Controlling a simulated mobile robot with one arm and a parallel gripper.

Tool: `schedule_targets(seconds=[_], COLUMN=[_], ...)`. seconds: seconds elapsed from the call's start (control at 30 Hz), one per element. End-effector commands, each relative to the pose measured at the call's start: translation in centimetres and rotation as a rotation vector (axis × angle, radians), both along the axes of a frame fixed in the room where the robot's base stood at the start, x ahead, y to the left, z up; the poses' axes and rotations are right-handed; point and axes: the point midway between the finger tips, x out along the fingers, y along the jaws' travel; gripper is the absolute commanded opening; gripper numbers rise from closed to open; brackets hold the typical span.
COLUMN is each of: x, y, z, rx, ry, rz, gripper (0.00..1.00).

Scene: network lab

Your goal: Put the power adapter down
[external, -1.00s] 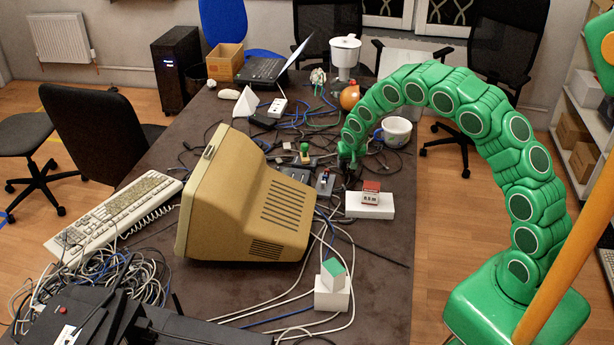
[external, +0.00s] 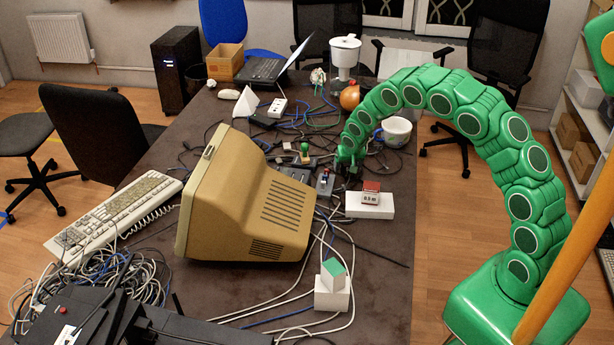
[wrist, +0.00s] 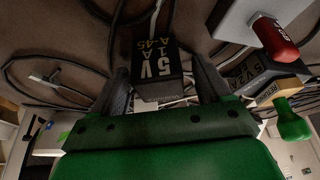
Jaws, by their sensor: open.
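The power adapter (wrist: 157,66) is a black block with pale "5V 1A" lettering. In the wrist view it is between the two fingers of my gripper (wrist: 162,88), which is open. A gap shows beside the adapter's right side; the left finger is close to it, and I cannot tell whether they touch. The adapter appears to be at the dark tabletop, among cables. In the external view my gripper (external: 348,170) is low over the table, right of the beige monitor, and the adapter cannot be made out there.
A red-capped switch on a grey box (wrist: 236,18) and another dark lettered adapter (wrist: 252,72) are close on the right in the wrist view. A white block (external: 384,206) bears a red-topped device (external: 370,192). Cables clutter the table (external: 384,285).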

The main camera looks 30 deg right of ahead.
Motion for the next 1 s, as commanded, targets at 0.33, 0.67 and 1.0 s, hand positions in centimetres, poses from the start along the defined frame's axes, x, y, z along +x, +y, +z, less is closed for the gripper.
schedule_targets(seconds=[0.33,0.67,1.0], x=[-0.5,-1.9,-3.4], y=[0.3,0.8,1.5], z=[1.9,5.4,9.3], rx=[0.000,0.000,0.000], ry=[-0.002,-0.002,-0.003], rz=[-0.001,0.000,0.000], gripper=[0.77,0.77,0.77])
